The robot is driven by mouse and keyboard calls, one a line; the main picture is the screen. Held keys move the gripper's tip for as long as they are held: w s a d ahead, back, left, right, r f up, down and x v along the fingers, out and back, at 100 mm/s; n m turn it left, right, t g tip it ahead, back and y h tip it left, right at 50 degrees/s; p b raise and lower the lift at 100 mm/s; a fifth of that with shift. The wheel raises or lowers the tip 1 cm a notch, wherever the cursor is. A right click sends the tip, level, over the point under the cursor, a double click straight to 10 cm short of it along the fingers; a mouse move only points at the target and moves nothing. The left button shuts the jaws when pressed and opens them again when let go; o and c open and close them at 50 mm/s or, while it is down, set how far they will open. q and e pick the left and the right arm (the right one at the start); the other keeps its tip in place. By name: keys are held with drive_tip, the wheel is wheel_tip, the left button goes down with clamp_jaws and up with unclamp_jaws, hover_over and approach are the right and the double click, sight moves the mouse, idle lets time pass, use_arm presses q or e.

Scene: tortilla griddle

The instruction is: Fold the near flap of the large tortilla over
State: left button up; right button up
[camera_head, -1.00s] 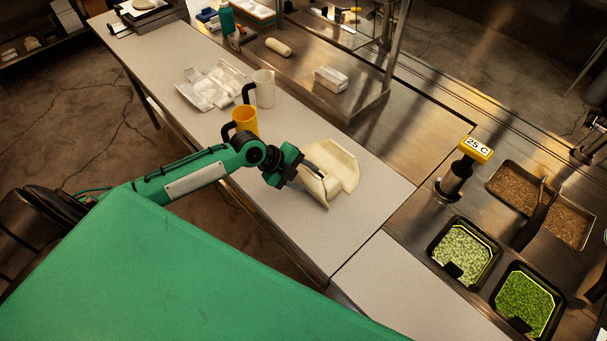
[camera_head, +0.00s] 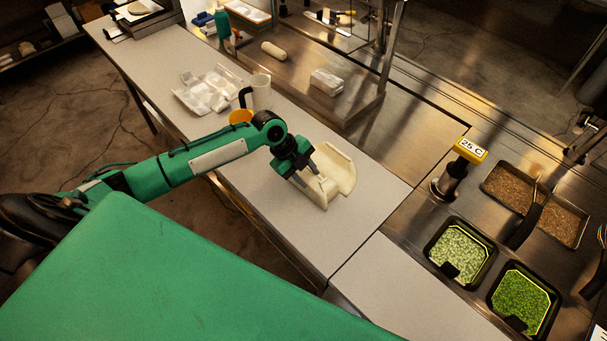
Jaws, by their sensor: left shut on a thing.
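The large tortilla (camera_head: 342,172) lies on the pale counter in the head view, right of the middle. Its right part lies flat, while its near left flap (camera_head: 313,193) is raised. My left gripper (camera_head: 311,177) is shut on the near flap, with its fingers pointing down at the tortilla's near left side. The gripper and wrist hide part of the tortilla's far left side. My right gripper is out of the picture.
Green-filled containers (camera_head: 462,250) and a 25 C sign (camera_head: 470,149) are at right. The counter right of the tortilla is clear.

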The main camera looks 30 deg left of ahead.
use_arm(q)
drive_tip(key=shift+f, duration=0.1)
drive_tip(key=o, duration=0.6)
drive_tip(key=shift+d, duration=0.1)
drive_tip(key=shift+o, duration=1.3)
drive_tip(key=shift+w, duration=0.3)
drive_tip(key=b+v, duration=0.4)
drive_tip(key=v, duration=0.9)
drive_tip(key=shift+r+b, duration=0.4)
drive_tip(key=shift+w, duration=0.1)
